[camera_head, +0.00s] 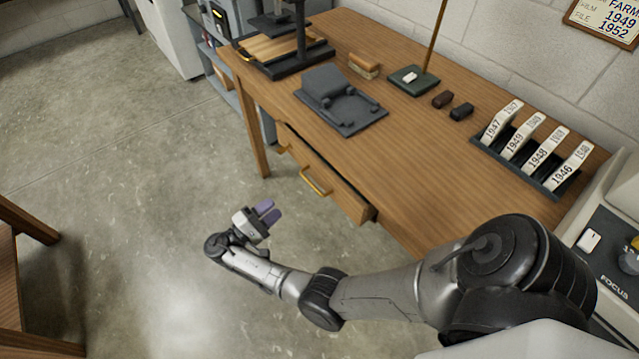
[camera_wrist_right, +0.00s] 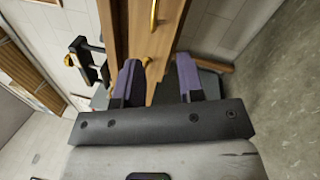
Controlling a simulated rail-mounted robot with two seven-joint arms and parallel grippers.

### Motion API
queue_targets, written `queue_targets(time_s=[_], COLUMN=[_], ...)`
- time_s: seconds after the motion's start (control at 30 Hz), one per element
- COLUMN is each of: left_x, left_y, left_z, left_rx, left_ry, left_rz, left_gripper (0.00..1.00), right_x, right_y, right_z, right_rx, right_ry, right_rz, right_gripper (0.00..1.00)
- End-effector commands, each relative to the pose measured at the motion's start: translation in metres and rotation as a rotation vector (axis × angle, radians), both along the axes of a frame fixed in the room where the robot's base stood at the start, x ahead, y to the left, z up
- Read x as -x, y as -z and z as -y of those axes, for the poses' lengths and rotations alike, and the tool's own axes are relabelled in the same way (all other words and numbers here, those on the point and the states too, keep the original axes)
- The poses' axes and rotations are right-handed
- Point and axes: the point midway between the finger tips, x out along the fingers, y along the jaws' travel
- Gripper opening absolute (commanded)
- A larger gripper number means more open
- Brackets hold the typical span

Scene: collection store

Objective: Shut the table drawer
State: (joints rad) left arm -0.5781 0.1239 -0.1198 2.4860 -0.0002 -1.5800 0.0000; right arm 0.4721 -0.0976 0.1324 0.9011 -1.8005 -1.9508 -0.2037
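The wooden table drawer (camera_head: 345,197) sits under the front edge of the table, its front standing out a little from the table's edge. A brass handle (camera_head: 315,181) is on its front, and a second small brass piece shows farther left. My right gripper (camera_head: 265,211) has purple fingers and hangs over the floor in front of the drawer, apart from it. In the right wrist view the fingers (camera_wrist_right: 157,80) are spread with nothing between them, facing wood with brass handles (camera_wrist_right: 153,14). How far out the drawer is cannot be told exactly. My left gripper is not in view.
The table top (camera_head: 405,140) holds a dark grey device (camera_head: 340,100), a small stand (camera_head: 412,79) and a rack of year cards (camera_head: 530,150). A table leg (camera_head: 246,130) stands left of the drawer. The concrete floor before it is clear.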

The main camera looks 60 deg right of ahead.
Motion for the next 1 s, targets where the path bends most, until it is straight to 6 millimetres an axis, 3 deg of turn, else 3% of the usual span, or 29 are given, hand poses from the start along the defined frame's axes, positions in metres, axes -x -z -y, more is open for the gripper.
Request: queue_targets(time_s=[0.2,0.47,1.0], left_x=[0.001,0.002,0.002], left_y=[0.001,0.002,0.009], left_z=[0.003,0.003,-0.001], left_rx=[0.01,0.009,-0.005], left_ry=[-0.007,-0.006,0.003], left_rz=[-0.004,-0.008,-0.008], left_gripper=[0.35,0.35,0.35], right_x=[0.008,0.014,0.054], right_y=[-0.005,-0.007,-0.023], right_z=[-0.005,0.006,0.088], right_rx=[0.153,0.189,0.187], right_ry=[0.008,-0.005,-0.005], right_rz=[0.244,0.321,0.319], right_gripper=[0.35,0.35,0.35])
